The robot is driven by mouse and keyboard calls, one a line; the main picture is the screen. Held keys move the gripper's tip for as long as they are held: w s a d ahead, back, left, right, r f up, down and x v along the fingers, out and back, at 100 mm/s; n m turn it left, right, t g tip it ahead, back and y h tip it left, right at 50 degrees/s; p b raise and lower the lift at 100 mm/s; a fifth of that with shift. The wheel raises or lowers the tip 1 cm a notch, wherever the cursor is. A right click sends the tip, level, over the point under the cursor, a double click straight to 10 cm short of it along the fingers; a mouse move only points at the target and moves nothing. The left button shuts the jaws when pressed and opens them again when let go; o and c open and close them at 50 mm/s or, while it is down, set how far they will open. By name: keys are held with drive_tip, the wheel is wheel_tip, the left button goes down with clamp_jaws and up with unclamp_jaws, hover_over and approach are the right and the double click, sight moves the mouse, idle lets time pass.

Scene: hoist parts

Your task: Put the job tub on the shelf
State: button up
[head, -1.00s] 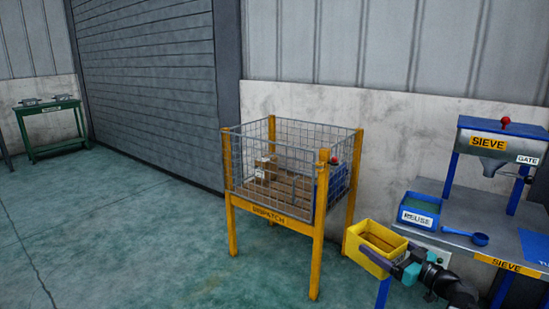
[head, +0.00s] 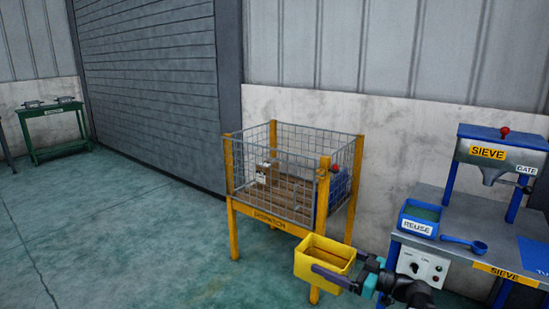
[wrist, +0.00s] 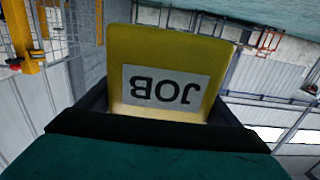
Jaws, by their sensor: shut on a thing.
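The job tub (head: 326,253) is a yellow open-topped box, held in the air in front of the dispatch cage in the head view. My gripper (head: 345,281) is shut on its near side. In the wrist view the tub (wrist: 183,55) fills the middle, and its JOB label shows upside down. My gripper (wrist: 155,120) shows below it there, with dark jaws around the tub. The tub's inside shows only in part, with a brownish floor. I cannot make out a shelf that is clearly the task's shelf.
At right is the sieve bench (head: 460,254) with a blue REUSE tub (head: 418,222) and blue scoop (head: 470,244). A green table (head: 50,130) stands far left. Floor at left is clear.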

wheel_tip(320, 180, up, 6)
drive_tip(key=p, duration=1.1)
drive_tip(key=shift+s+r, duration=0.1)
drive_tip(key=shift+r, duration=0.05)
drive_tip(key=shift+s+a, duration=0.1)
idle(0.7)
